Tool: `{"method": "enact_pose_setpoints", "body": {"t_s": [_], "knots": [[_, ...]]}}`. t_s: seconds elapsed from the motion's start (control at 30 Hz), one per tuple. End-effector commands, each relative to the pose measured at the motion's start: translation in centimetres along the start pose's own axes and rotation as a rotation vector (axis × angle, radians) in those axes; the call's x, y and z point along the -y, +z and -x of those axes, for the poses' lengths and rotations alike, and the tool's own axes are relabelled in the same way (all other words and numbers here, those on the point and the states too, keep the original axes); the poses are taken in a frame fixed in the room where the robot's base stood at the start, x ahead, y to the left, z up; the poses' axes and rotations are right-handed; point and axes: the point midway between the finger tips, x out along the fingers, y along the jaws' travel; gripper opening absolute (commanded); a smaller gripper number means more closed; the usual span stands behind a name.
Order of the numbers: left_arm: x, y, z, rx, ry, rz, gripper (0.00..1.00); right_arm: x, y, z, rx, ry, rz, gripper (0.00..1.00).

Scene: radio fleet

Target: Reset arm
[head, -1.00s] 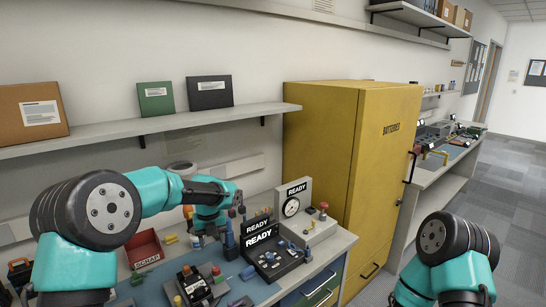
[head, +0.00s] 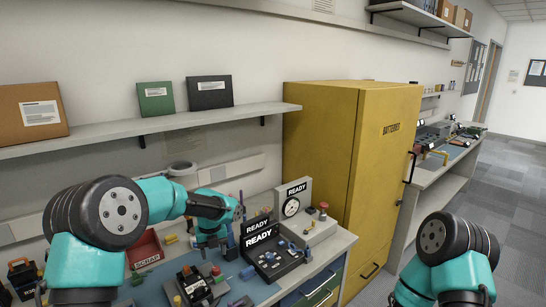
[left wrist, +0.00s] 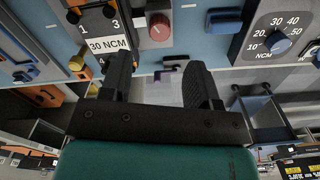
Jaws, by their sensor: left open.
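My left gripper (left wrist: 158,88) is open and empty in the left wrist view, its two dark fingers apart above the bench. In the head view my teal left arm reaches in from the left, and the left gripper (head: 212,246) points down over the workbench. It is just left of the black units with READY displays (head: 262,237). The fingertips are small and partly lost among the bench items in the head view. Only a bent part of my right arm shows at the lower right; its gripper is out of view.
A red SCRAP bin (head: 147,250) stands left of the left gripper. A gauge unit (head: 293,207) and a tall yellow cabinet (head: 340,170) stand to the right. A shelf (head: 150,126) runs above the bench. A control box with a knob (head: 194,287) sits at the front.

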Motion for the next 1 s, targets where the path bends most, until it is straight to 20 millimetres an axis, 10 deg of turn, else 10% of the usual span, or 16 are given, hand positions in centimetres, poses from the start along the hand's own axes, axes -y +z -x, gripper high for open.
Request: {"method": "enact_pose_setpoints", "body": {"t_s": [0.47,1.0], "knots": [[-0.1,-0.1,-7.6,-0.004,0.002,-0.001,0.56,0.0,0.0,0.0,0.0,0.0,0.0,0.43],[0.0,0.0,-7.4,-0.001,0.001,0.365,0.56,0.0,0.0,0.0,0.0,0.0,0.0,0.43]]}}
